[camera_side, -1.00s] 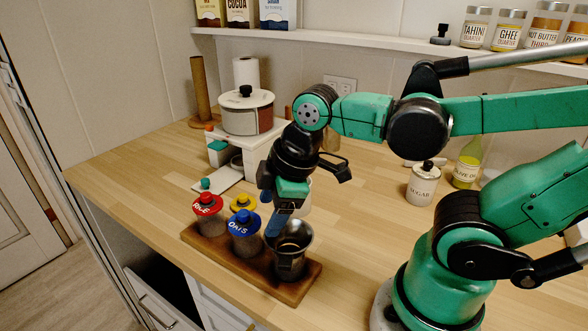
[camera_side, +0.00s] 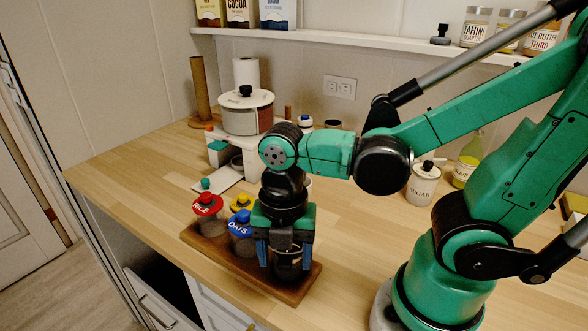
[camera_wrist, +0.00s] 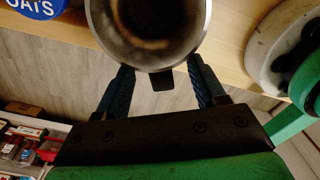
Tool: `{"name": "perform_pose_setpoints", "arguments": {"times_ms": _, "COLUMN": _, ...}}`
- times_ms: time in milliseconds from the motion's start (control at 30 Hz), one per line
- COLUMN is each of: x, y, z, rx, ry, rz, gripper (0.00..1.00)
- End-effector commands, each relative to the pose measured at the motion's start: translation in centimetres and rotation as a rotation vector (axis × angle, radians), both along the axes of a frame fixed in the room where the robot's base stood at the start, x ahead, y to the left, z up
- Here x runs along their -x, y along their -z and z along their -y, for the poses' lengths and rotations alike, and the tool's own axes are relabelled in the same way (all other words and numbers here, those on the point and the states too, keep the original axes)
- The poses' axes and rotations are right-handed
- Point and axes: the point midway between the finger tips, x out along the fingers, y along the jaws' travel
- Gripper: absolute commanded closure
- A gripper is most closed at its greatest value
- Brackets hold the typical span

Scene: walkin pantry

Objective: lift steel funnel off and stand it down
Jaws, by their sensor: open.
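The steel funnel (camera_wrist: 148,32) shows its wide round mouth at the top of the wrist view, with a small dark tab at its near rim. In the side view it is largely hidden behind my gripper, over the jar (camera_side: 289,270) at the right end of the wooden board (camera_side: 305,284). My gripper (camera_side: 284,260) points down there with its blue fingers spread. In the wrist view my gripper (camera_wrist: 160,72) is open, with the tab between the fingertips and no visible grip on it. The funnel's lower part is hidden.
On the board beside it stand jars with a blue OATS lid (camera_side: 240,224), a red RICE lid (camera_side: 207,204) and a yellow lid (camera_side: 241,202). A white riser with a pot (camera_side: 247,112) stands behind. The sugar canister (camera_side: 422,184) is right; bare counter (camera_side: 350,230) lies between.

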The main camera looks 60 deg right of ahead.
Motion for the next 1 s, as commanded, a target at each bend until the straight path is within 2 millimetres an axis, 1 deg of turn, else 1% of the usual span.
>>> {"name": "perform_pose_setpoints", "arguments": {"times_ms": 100, "x": 0.02, "y": 0.75, "z": 0.01, "rx": 0.0, "ry": 0.001, "rz": 0.001, "gripper": 0.37}}
{"name": "perform_pose_setpoints", "arguments": {"times_ms": 200, "x": 0.04, "y": 1.09, "z": 0.02, "rx": 0.0, "ry": 0.001, "rz": 0.001, "gripper": 0.37}}
{"name": "perform_pose_setpoints", "arguments": {"times_ms": 500, "x": 0.08, "y": 1.25, "z": 0.03, "rx": 0.0, "ry": 0.001, "rz": 0.001, "gripper": 0.37}}
{"name": "perform_pose_setpoints", "arguments": {"times_ms": 533, "x": 0.08, "y": 1.25, "z": 0.03, "rx": 0.0, "ry": 0.001, "rz": 0.001, "gripper": 0.4}}
{"name": "perform_pose_setpoints", "arguments": {"times_ms": 567, "x": 0.08, "y": 1.25, "z": 0.03, "rx": 0.0, "ry": 0.001, "rz": 0.001, "gripper": 0.48}}
{"name": "perform_pose_setpoints", "arguments": {"times_ms": 600, "x": 0.08, "y": 1.24, "z": 0.03, "rx": 0.0, "ry": 0.001, "rz": 0.001, "gripper": 0.6}}
{"name": "perform_pose_setpoints", "arguments": {"times_ms": 667, "x": 0.08, "y": 1.24, "z": 0.03, "rx": 0.0, "ry": 0.001, "rz": 0.001, "gripper": 0.77}}
{"name": "perform_pose_setpoints", "arguments": {"times_ms": 700, "x": 0.08, "y": 1.24, "z": 0.03, "rx": 0.0, "ry": 0.001, "rz": 0.001, "gripper": 0.88}}
{"name": "perform_pose_setpoints", "arguments": {"times_ms": 733, "x": 0.08, "y": 1.24, "z": 0.03, "rx": 0.0, "ry": 0.001, "rz": 0.001, "gripper": 0.97}}
{"name": "perform_pose_setpoints", "arguments": {"times_ms": 767, "x": 0.08, "y": 1.24, "z": 0.03, "rx": 0.0, "ry": 0.001, "rz": 0.001, "gripper": 1.0}}
{"name": "perform_pose_setpoints", "arguments": {"times_ms": 1000, "x": 0.08, "y": 1.23, "z": 0.03, "rx": 0.0, "ry": 0.001, "rz": 0.001, "gripper": 1.0}}
